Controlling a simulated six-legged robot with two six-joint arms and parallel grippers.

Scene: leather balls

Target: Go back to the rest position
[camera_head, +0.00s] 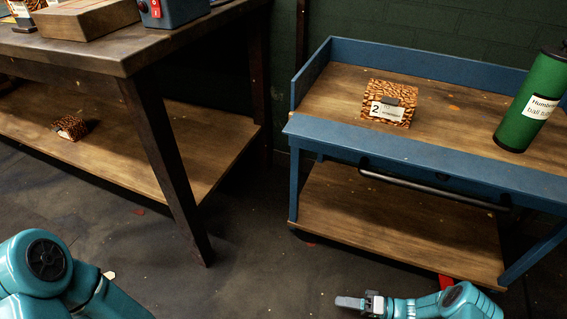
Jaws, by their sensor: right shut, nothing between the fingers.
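My right gripper (352,302) is at the bottom of the head view, low in front of the blue cart. It points left, its fingers are together, and nothing shows between them. My left arm (60,280) fills the bottom left corner as teal links. The left gripper is not visible in this view.
A blue cart (400,150) with wooden shelves stands at the right. It bears a patterned box (397,88) labelled 2 and a green cylinder (533,95). A dark wooden table (140,45) stands at the left, with a small patterned box (69,128) on its lower shelf. Open floor (240,265) lies between.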

